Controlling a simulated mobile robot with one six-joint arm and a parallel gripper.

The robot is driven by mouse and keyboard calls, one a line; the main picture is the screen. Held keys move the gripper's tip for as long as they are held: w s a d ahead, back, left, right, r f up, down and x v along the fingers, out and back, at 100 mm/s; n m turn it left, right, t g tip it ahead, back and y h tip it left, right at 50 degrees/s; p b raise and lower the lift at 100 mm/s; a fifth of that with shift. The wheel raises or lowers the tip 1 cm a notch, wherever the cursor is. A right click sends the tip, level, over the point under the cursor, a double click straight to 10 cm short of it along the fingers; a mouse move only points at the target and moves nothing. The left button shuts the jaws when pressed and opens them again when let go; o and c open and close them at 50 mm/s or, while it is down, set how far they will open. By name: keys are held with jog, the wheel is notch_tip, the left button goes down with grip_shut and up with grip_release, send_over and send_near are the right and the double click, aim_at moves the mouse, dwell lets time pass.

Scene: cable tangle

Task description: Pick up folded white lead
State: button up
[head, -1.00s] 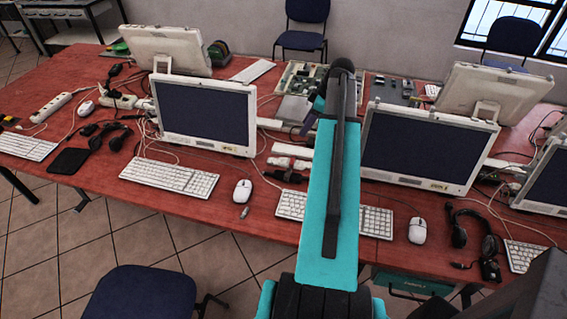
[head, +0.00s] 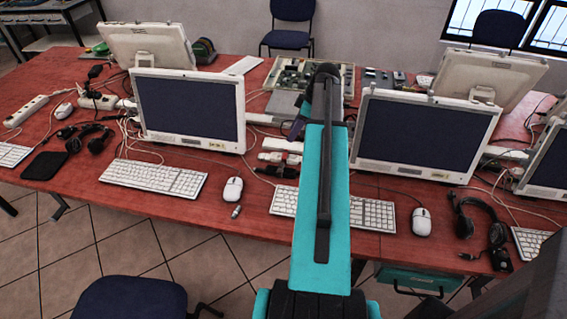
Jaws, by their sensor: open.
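A white folded bundle, which looks like the lead (head: 280,157), lies on the red table between the two front monitors. It is small here, and I cannot tell it surely from the white connectors around it. My gripper (head: 297,130) shows only in part, as a dark piece left of my teal arm, above the table just behind the white bundle. It is open. Its fingertips are not clear, and my arm hides the table to its right.
Front monitors (head: 190,110) and (head: 424,137) flank my arm. Keyboards (head: 154,178), mice (head: 232,190) and a headset (head: 474,217) lie along the front edge. Cables and a power strip (head: 26,111) crowd the left. An open circuit unit (head: 290,75) is behind. A chair (head: 133,298) stands in front.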

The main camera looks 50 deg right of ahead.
jog(key=shift+f, duration=0.15)
jog(key=b, duration=0.4)
send_over(278, 155)
jog(key=s+d, duration=0.1)
jog(key=s, duration=0.2)
jog(key=shift+w+d+f, duration=0.1)
jog(key=shift+f, duration=1.85)
jog(key=shift+w+d+f, duration=0.1)
jog(key=shift+f, duration=1.8)
jog(key=shift+b+x, duration=1.15)
jog(key=shift+x, duration=1.45)
grip_shut()
